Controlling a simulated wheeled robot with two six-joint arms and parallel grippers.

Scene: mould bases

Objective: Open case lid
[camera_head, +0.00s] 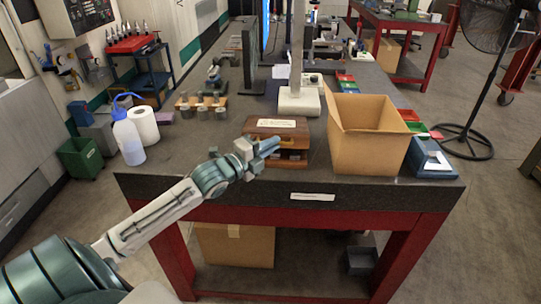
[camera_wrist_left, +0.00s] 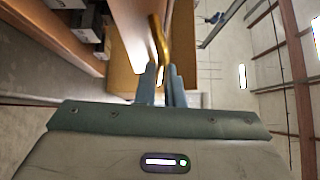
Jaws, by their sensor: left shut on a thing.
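The brown wooden case (camera_head: 290,164) stands near the front edge of the dark worktable. Its lid (camera_head: 277,124), with a pale label on top, is partly raised, and a dark gap with contents shows below it. My left gripper (camera_head: 271,145) is at the front of the case. In the left wrist view the gripper (camera_wrist_left: 160,74) is shut on the brass handle (camera_wrist_left: 159,42) of the lid. Grey metal blocks (camera_wrist_left: 92,22) show inside the case at the upper left. The gripper hides part of the case front in the head view. My right gripper is not in view.
An open cardboard box (camera_head: 368,150) stands close to the right of the case. A wooden rack with metal cylinders (camera_head: 202,104) lies behind left, and a white stand base (camera_head: 299,101) behind. A wash bottle (camera_head: 128,137) and paper roll (camera_head: 144,124) stand at the left.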

